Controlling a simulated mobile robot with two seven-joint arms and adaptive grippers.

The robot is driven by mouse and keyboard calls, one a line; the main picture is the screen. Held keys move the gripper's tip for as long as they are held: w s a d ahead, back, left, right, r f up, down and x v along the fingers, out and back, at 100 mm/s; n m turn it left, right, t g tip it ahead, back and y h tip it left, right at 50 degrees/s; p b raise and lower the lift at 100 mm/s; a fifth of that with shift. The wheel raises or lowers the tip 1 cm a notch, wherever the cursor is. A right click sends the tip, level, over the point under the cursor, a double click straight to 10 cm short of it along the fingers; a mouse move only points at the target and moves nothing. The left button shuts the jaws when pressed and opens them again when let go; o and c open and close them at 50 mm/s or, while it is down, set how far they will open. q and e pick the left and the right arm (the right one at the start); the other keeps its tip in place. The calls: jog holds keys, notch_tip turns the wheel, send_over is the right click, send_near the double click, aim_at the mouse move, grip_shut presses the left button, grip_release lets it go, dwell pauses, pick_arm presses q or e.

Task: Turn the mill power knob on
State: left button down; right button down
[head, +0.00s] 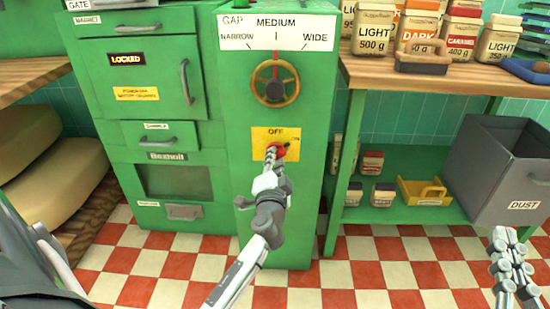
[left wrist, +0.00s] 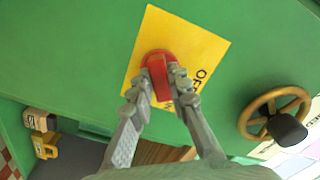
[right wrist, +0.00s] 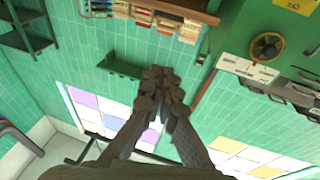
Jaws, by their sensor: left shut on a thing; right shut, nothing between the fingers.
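The red power knob (head: 281,149) sits on a yellow plate (head: 262,135) on the front of the green mill (head: 235,85). OFF is printed above the knob, and a small, hard-to-read label is at its upper right. My left gripper (head: 272,158) is shut on the knob and partly covers it in the head view. In the left wrist view the fingers close on both sides of the raised bar of the red knob (left wrist: 159,78). Which mark the bar points at is hard to tell. My right gripper (head: 511,252) is shut and empty at the lower right, away from the mill.
A handwheel (head: 275,83) with a red pointer is above the plate, under a gap scale. A wooden-topped bench (head: 440,80) with bags and trays stands at the right. A grey dust bin (head: 500,170) is near my right gripper. The checkered floor in front is clear.

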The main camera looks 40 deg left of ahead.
pick_arm(q)
jog(key=shift+m, duration=0.5)
pick_arm(e)
jog(key=shift+w+d+f, duration=0.2)
jog(key=shift+f, duration=0.35)
pick_arm(q)
jog(key=c, duration=1.4)
grip_release()
jog(key=shift+c, duration=0.2)
jog(key=v, duration=1.2)
jog(key=shift+s, duration=0.15)
